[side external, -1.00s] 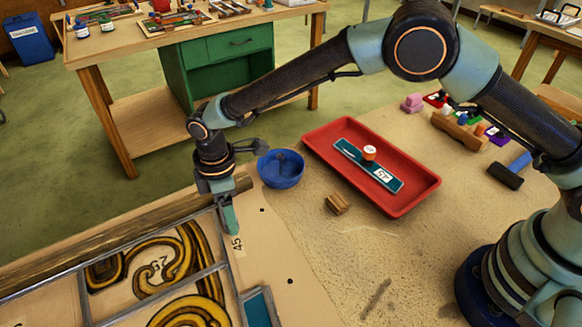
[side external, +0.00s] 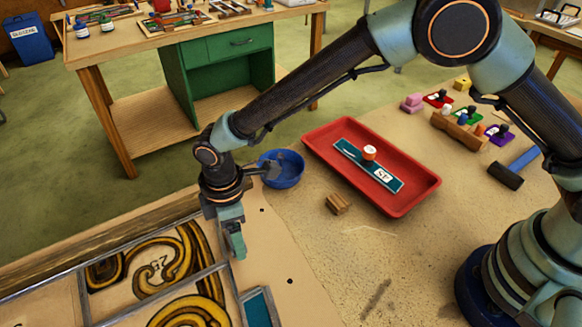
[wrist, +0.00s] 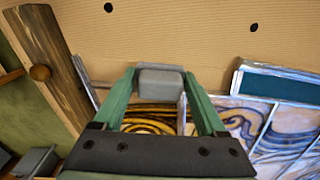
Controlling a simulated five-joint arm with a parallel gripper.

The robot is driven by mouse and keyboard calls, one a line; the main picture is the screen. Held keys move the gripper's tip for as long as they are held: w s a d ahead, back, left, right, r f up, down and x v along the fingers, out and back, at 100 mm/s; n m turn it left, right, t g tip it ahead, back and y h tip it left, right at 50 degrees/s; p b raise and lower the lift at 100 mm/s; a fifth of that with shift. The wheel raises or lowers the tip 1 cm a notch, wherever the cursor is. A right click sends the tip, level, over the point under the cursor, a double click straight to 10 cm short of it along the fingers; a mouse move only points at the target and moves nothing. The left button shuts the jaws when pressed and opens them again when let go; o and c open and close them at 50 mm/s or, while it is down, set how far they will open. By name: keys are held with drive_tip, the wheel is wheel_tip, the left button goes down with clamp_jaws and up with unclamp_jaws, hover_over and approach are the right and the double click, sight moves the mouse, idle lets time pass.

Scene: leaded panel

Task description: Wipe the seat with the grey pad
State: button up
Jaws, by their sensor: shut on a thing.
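My gripper (side external: 236,247) points down at the near right part of the leaded panel (side external: 155,268). It is shut on the grey pad, which sits between its fingertips in the wrist view (wrist: 160,82). The pad is hardly visible in the side view. The seat seems to be the bare tan strip (side external: 256,262) along the panel's edge, beside a teal glass piece (side external: 259,308). The gripper stands over that strip and hides part of it. I cannot tell whether the pad touches the surface.
A wooden batten (side external: 100,243) borders the panel's far side. A blue bowl (side external: 283,169) stands just behind my gripper. A red tray (side external: 415,196) holds a teal strip (side external: 352,153) with a knob. A small wooden block (side external: 338,204) lies nearby. The bench's front middle is mostly clear.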

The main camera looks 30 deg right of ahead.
sight(250, 278)
drive_tip(key=shift+s+a+f, duration=0.1)
drive_tip(key=shift+s+a, duration=0.1)
drive_tip(key=shift+s, duration=0.7)
drive_tip(key=shift+s+a+f, duration=0.1)
drive_tip(key=shift+s+a, duration=0.05)
drive_tip(key=shift+s, duration=0.7)
drive_tip(key=shift+s, duration=0.1)
drive_tip(key=shift+s+a+f, duration=0.1)
drive_tip(key=shift+s+a, duration=0.1)
drive_tip(key=shift+s, duration=1.05)
drive_tip(key=shift+s+f, duration=0.15)
drive_tip(key=shift+s, duration=0.4)
drive_tip(key=shift+w+a+r, duration=0.1)
drive_tip(key=shift+r, duration=1.05)
drive_tip(key=shift+w+r, duration=0.1)
drive_tip(key=shift+r, duration=1.95)
drive_tip(key=shift+w, duration=0.1)
